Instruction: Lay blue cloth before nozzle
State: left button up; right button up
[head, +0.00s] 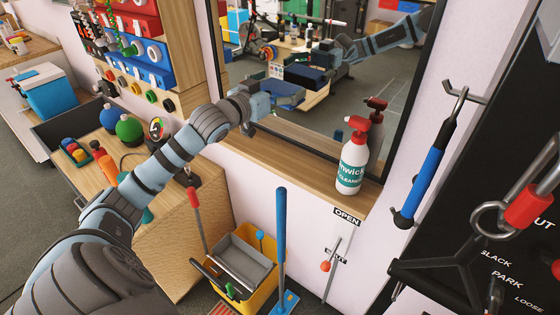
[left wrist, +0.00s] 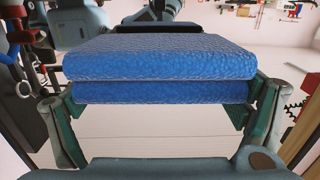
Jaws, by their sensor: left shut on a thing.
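A folded blue cloth (left wrist: 160,58) fills the middle of the left wrist view, between the two fingers of my left gripper (head: 264,102). My left gripper is shut on it. In the head view the cloth (head: 284,90) is held in front of the mirror, above the wooden ledge. A white spray bottle (head: 351,168) with a red nozzle head (head: 357,125) stands upright on the ledge, to the right of the gripper and apart from the cloth. My right gripper does not show.
The wooden ledge (head: 290,137) is bare between gripper and bottle. The mirror (head: 395,95) behind reflects my arm and the bottle. A yellow bucket (head: 263,292) with a grey insert and a blue-handled tool (head: 281,230) stand below. A blue-handled tool (head: 425,178) hangs at right.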

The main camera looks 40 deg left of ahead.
pick_arm(q)
jog(key=b, duration=0.2)
send_over(278, 158)
notch_tip(278, 158, down, 12)
notch_tip(278, 158, down, 7)
jog(key=b, duration=0.3)
jog(key=shift+d, duration=0.1)
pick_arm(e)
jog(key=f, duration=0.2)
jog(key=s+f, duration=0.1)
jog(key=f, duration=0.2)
pick_arm(q)
jog(key=o, duration=0.8)
jog(key=shift+o, duration=0.2)
